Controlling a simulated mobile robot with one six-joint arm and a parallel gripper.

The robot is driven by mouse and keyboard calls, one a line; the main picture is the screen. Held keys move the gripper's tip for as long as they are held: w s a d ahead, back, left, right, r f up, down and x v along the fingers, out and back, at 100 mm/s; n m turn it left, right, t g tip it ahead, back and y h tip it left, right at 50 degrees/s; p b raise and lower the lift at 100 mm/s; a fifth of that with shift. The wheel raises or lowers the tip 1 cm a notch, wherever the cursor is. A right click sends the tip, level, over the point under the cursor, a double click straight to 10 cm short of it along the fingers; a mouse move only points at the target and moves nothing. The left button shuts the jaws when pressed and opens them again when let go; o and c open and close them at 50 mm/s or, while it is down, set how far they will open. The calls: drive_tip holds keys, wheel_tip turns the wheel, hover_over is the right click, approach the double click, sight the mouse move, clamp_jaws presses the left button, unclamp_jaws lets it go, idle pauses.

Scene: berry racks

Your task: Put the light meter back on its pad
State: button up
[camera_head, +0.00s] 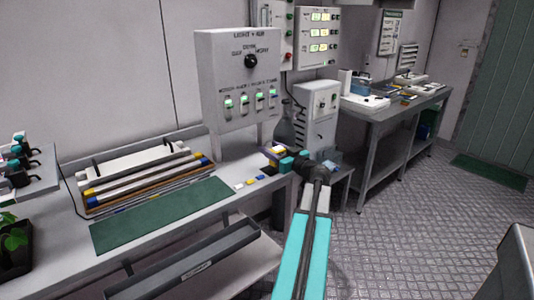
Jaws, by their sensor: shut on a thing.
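My gripper (278,160) is at the right end of the grey bench, near its edge. It is shut on a small yellow and pale thing (271,150), which looks like the light meter. The fingers and wrist hide part of it, and I cannot tell whether it touches the bench. Small white, yellow and blue flat pieces (250,182) lie on the bench just left of the gripper. A dark green mat (160,217) lies farther left along the front of the bench. I cannot tell which marking is the light meter's pad.
A grey control box (238,80) with a black knob stands at the bench's back. A rack of long bars (145,178) is behind the mat. A grey tray (195,262) is below the front edge.

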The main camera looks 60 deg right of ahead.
drive_tip(key=shift+x, duration=1.45)
drive_tip(key=shift+a+f, duration=0.1)
drive_tip(key=shift+f, duration=0.1)
drive_tip(key=shift+f+p, duration=0.4)
drive_tip(key=shift+f, duration=1.25)
drive_tip(key=shift+f+b, duration=0.15)
drive_tip(key=shift+b, duration=0.15)
drive_tip(key=o, duration=1.3)
drive_tip(key=shift+c, duration=0.2)
drive_tip(key=shift+p, duration=0.3)
drive_tip(key=b+v, duration=0.2)
drive_tip(key=v, duration=1)
